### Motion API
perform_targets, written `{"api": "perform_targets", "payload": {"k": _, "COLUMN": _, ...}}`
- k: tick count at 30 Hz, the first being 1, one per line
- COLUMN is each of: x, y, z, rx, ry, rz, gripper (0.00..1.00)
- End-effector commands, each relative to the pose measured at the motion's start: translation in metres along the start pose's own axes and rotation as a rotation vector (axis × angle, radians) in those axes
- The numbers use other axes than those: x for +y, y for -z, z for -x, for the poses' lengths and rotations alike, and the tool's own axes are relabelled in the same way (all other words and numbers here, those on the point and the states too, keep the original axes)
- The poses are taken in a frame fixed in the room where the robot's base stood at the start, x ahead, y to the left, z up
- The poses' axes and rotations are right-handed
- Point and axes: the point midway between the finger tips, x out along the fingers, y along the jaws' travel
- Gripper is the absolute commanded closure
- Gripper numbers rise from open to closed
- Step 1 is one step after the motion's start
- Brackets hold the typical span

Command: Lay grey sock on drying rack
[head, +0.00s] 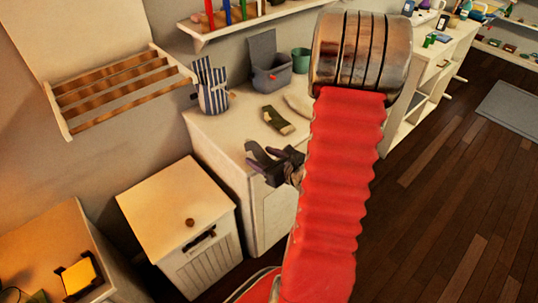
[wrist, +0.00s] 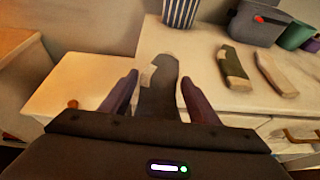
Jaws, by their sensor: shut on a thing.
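The grey sock (wrist: 158,85) shows in the wrist view as a dark grey shape between the two fingers of my gripper (wrist: 158,88). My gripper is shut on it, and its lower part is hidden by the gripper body. In the head view my gripper (head: 256,156) is above the front edge of the white counter; the sock is hard to make out there. The drying rack (head: 120,88), a white frame with several wooden slats, is on the wall at upper left, well apart from my gripper.
An olive sock (head: 277,120) and a cream sock (head: 298,104) lie on the counter (head: 222,128). A striped bag (head: 213,95), a grey bin (head: 271,77) and a green cup (head: 301,60) stand behind. A white cabinet (head: 170,205) stands below the rack.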

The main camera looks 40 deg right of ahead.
Motion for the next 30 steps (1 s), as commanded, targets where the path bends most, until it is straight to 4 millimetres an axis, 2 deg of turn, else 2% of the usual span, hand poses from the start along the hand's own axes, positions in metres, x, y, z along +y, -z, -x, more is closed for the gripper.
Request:
{"api": "perform_targets", "payload": {"k": 6, "x": 0.055, "y": -0.007, "z": -0.034, "rx": 0.0, "ry": -0.117, "rz": 0.047, "gripper": 0.66}}
{"api": "perform_targets", "payload": {"k": 15, "x": 0.141, "y": -0.011, "z": -0.071, "rx": 0.0, "ry": -0.28, "rz": 0.114, "gripper": 0.66}}
{"api": "perform_targets", "payload": {"k": 24, "x": 0.234, "y": -0.009, "z": -0.092, "rx": 0.001, "ry": -0.443, "rz": 0.183, "gripper": 0.66}}
{"api": "perform_targets", "payload": {"k": 30, "x": 0.281, "y": -0.006, "z": -0.097, "rx": 0.001, "ry": -0.523, "rz": 0.216, "gripper": 0.66}}
